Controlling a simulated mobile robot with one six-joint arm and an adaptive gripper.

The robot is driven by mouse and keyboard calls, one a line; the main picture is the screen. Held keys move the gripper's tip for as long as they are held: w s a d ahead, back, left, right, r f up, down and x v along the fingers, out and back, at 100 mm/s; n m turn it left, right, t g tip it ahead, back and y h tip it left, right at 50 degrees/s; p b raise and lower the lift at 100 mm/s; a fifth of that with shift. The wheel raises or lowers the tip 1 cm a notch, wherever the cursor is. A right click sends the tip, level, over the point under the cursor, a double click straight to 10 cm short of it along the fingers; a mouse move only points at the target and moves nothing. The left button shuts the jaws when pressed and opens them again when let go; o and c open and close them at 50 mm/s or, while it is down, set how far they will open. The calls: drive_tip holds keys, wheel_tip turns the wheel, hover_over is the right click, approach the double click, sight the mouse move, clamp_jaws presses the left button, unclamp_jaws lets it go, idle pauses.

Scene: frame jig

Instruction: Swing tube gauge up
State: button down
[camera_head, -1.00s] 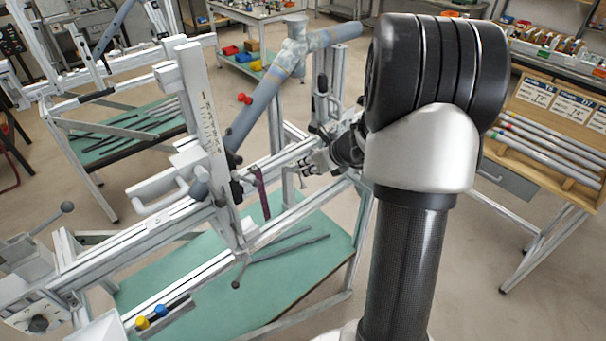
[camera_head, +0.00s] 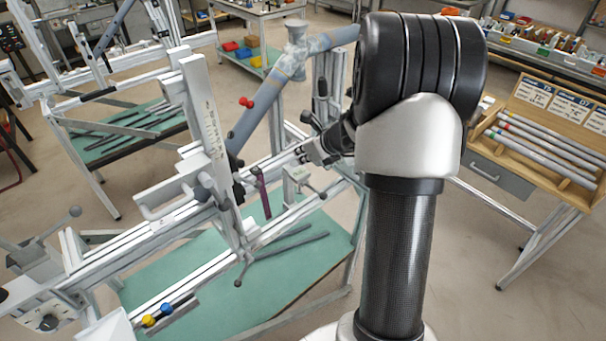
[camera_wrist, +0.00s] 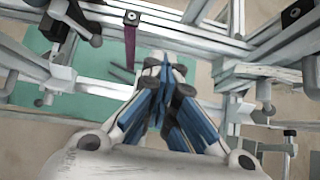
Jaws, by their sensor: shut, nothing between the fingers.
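A purple flat bar (camera_head: 263,196), which looks like the tube gauge, hangs down from a dark pivot on the jig's rail in the head view. In the wrist view the purple bar (camera_wrist: 130,42) shows at the upper left, with a dark round pivot at its top end. My gripper (camera_head: 302,154) is to the right of the bar and apart from it. In the wrist view its fingers (camera_wrist: 164,88) are closed together and hold nothing.
The jig's white upright (camera_head: 203,120) stands left of the bar. A blue-grey frame tube (camera_head: 255,110) slants up behind. A small clamp with a handle (camera_head: 297,177) sits just below my gripper. A green shelf (camera_head: 215,270) with dark rods lies below.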

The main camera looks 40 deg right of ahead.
drive_tip(key=shift+w, duration=0.15)
drive_tip(key=shift+w+a+r+p, duration=0.1)
drive_tip(key=shift+w+r+p, duration=0.2)
drive_tip(key=shift+w+p, duration=0.2)
drive_tip(key=shift+w+r+p, duration=0.3)
drive_tip(key=shift+w+p, duration=0.05)
drive_tip(key=shift+w, duration=0.15)
drive_tip(key=shift+w+r+p, duration=0.2)
drive_tip(key=shift+w+p, duration=0.2)
drive_tip(key=shift+w, duration=0.15)
drive_tip(key=shift+w+r+p, duration=0.15)
drive_tip(key=shift+w+p, duration=0.2)
drive_tip(key=shift+w, duration=0.2)
drive_tip(key=shift+w+a, duration=0.1)
drive_tip(key=shift+w+r+p, duration=0.1)
drive_tip(key=shift+w+p, duration=0.6)
drive_tip(key=shift+w, duration=0.4)
